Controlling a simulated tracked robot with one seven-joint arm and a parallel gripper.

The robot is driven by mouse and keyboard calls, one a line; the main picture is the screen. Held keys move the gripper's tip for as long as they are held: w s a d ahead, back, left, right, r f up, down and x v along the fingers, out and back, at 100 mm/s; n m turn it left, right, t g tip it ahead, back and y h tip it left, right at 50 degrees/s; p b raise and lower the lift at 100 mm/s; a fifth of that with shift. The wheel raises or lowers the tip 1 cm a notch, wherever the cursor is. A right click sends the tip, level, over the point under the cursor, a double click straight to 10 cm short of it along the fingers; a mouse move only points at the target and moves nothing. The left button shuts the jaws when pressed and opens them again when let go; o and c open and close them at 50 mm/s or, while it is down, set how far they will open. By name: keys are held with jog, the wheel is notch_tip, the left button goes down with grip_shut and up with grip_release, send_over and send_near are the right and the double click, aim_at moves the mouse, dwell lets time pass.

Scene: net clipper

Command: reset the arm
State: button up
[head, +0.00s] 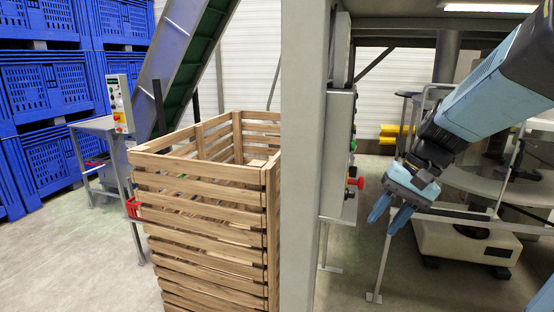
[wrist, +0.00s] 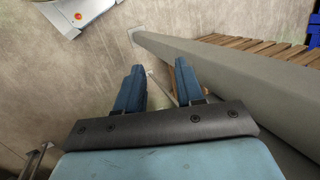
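My arm (head: 490,95) reaches in from the upper right in the head view and angles down to the left. My gripper (head: 388,222) hangs in free air to the right of the grey post, with its fingers pointing down. The wrist view shows my gripper (wrist: 158,85) with its two blue fingers apart and nothing between them but the floor further off.
A grey post (head: 305,150) stands left of my gripper, with a control box (head: 338,140) bearing a red knob behind it. A slatted wooden crate (head: 205,215) stands left of the post. Blue crates (head: 50,90) are stacked far left. A white-based machine (head: 465,243) stands right.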

jog(key=s+d+r+n+t+h, duration=0.1)
jog(key=s+r+n+t+h, duration=0.2)
jog(key=s, duration=0.4)
jog(key=shift+d+r+n+t+h, duration=0.15)
jog(key=shift+r+n+t+h, duration=0.25)
jog(key=shift+r+t+h, duration=0.65)
